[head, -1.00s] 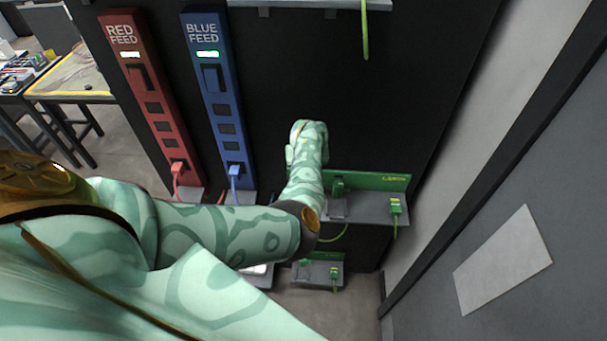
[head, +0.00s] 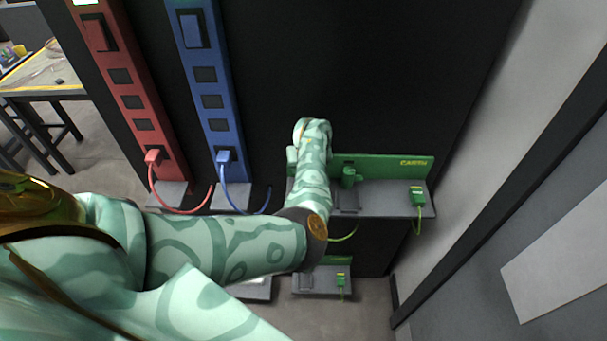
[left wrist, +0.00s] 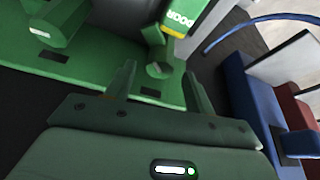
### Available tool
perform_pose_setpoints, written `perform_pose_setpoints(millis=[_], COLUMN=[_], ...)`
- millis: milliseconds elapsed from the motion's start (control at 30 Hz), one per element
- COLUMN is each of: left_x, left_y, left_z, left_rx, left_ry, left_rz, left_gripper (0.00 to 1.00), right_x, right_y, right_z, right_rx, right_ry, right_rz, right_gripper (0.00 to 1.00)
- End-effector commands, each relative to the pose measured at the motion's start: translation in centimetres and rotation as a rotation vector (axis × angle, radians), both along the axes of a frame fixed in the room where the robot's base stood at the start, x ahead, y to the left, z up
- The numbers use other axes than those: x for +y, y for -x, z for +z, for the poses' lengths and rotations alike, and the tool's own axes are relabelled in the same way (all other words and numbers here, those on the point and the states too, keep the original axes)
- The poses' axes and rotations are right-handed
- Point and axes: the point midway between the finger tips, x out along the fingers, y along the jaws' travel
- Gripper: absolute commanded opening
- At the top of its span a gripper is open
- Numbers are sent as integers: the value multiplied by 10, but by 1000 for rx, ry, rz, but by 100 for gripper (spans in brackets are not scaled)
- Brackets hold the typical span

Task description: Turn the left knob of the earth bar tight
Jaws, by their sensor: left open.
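The green earth bar (head: 400,167) is on the dark panel, with a grey shelf under it. Its right knob (head: 350,177) shows in the head view, just right of my left arm. My arm hides the bar's left part there, and my left gripper is hidden too. In the left wrist view, my left gripper (left wrist: 160,78) is open, its two fingers pointing at the bar. The left knob (left wrist: 158,62) appears between and just beyond the fingertips; contact cannot be told. The right knob (left wrist: 58,25) is at the upper left there. My right gripper is out of view.
A green plug (head: 417,195) with a cable is on the bar's right. Red (head: 135,105) and blue (head: 205,90) feed strips with plugged cables stand left. A grey wall is at right.

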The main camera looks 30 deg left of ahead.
Motion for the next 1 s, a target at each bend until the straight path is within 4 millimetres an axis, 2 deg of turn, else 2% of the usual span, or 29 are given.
perform_pose_setpoints(millis=[33, 100, 367, 533, 767, 1000], left_x=[-1, -1, -2, -2, -2, 0], left_y=[-1, -2, -2, -2, -2, 0], left_z=[-9, -10, -8, -8, -8, -5], left_rx=[0, 1, -1, -1, -1, 2], left_ry=[0, -1, 0, 0, 1, 1], left_rz=[0, 0, 1, 1, -7, -92], left_gripper=[54, 54, 54, 10, 9, 9], right_x=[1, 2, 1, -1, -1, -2], right_y=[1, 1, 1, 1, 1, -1], right_z=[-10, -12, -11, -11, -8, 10], right_rx=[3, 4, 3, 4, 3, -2], right_ry=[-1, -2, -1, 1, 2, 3], right_rz=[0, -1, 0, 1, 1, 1], right_gripper=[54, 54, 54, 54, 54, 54])
